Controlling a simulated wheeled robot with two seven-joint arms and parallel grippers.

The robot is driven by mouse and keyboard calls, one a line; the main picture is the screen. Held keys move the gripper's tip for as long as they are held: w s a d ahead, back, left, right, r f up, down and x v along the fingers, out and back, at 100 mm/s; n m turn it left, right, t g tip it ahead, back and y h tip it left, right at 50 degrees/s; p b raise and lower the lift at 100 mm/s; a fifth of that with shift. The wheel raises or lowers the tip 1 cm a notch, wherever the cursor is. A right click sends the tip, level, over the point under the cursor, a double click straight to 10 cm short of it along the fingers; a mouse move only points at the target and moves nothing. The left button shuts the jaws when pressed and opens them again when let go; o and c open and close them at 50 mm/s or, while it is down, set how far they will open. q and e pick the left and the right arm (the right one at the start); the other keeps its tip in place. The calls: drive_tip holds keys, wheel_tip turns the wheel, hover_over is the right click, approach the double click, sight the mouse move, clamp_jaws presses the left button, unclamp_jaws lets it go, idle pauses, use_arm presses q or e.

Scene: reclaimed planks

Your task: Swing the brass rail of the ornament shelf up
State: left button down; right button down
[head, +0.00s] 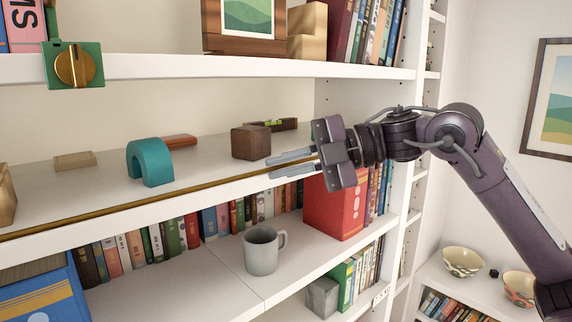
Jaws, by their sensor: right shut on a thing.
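The brass rail (150,201) is a long thin bar running along the front of the middle ornament shelf (100,178), from the left edge of the head view to my right gripper. It lies low, close to the shelf's front edge. My right gripper (269,167) reaches in from the right, with one grey finger above the rail and one below. It is shut on the rail near its right end. My left gripper is out of view.
On the ornament shelf stand a teal arch (150,163), a dark wooden cube (251,142), a small level (270,125) and flat blocks. A green box with a brass knob (74,67) hangs at the upper shelf's edge. Below are books and a grey mug (262,250).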

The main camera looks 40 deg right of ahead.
drive_tip(key=c, duration=1.5)
unclamp_jaws()
drive_tip(key=shift+r, duration=0.1)
drive_tip(key=shift+s+d+b, duration=0.2)
drive_tip(key=shift+d+b, duration=0.05)
drive_tip(key=shift+b, duration=0.15)
drive_tip(key=b+v, duration=0.4)
drive_tip(key=v, duration=0.3)
drive_tip(key=shift+s+r, duration=0.1)
